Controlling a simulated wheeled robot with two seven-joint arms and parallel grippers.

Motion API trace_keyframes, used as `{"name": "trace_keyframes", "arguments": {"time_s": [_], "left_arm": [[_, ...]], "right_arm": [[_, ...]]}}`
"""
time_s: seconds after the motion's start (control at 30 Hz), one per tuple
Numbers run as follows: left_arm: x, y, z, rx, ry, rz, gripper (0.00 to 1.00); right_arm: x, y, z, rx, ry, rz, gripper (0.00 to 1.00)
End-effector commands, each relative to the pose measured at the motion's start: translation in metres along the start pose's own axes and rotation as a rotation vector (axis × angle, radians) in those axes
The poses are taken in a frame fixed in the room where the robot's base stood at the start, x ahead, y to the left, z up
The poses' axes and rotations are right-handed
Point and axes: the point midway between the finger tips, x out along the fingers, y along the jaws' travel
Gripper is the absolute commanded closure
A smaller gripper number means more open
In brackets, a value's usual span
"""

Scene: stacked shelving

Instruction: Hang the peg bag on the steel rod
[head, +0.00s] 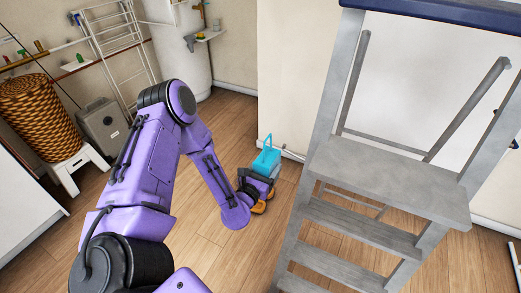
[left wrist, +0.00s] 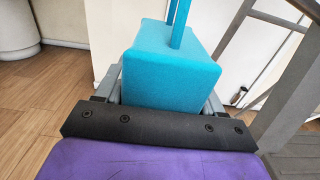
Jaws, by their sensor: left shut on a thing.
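The peg bag (head: 265,161) is a turquoise block with a tall loop handle on top. My left gripper (head: 257,182) is shut on it and holds it upright in front of the pale wall, left of the grey step ladder. In the left wrist view the bag (left wrist: 170,75) sits between the two grey fingers of the gripper (left wrist: 160,95), and the loop runs out of the top of the picture. A thin grey rod (head: 291,153) shows by the wall just right of the bag; I cannot tell whether it is the steel rod. My right gripper is not in view.
The grey step ladder (head: 390,180) stands close on the right. A white cylinder tank (head: 180,50), a drying rack (head: 112,40), a wicker basket (head: 38,112) on a white stool (head: 77,165) and a grey case (head: 102,128) stand left. Wooden floor (head: 225,120) is clear between.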

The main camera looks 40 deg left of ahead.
Motion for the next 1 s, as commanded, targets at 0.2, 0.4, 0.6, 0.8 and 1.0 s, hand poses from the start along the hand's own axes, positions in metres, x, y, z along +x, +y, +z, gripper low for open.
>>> {"name": "trace_keyframes", "arguments": {"time_s": [0.2,0.4,0.6,0.8,1.0], "left_arm": [[-0.001,-0.015,-0.003,-0.001,0.000,0.001,0.72],[-0.001,-0.029,-0.004,0.000,0.000,0.001,0.72],[-0.001,-0.043,-0.005,0.000,0.000,0.002,0.72],[-0.001,-0.057,-0.005,0.000,0.000,0.002,0.72],[-0.001,-0.070,-0.011,-0.001,0.000,0.004,0.72]], "right_arm": [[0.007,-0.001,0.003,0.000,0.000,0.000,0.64],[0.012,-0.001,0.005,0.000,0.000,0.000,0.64],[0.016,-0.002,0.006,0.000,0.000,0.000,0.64],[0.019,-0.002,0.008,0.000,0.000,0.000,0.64],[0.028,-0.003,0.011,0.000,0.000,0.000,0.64]]}}
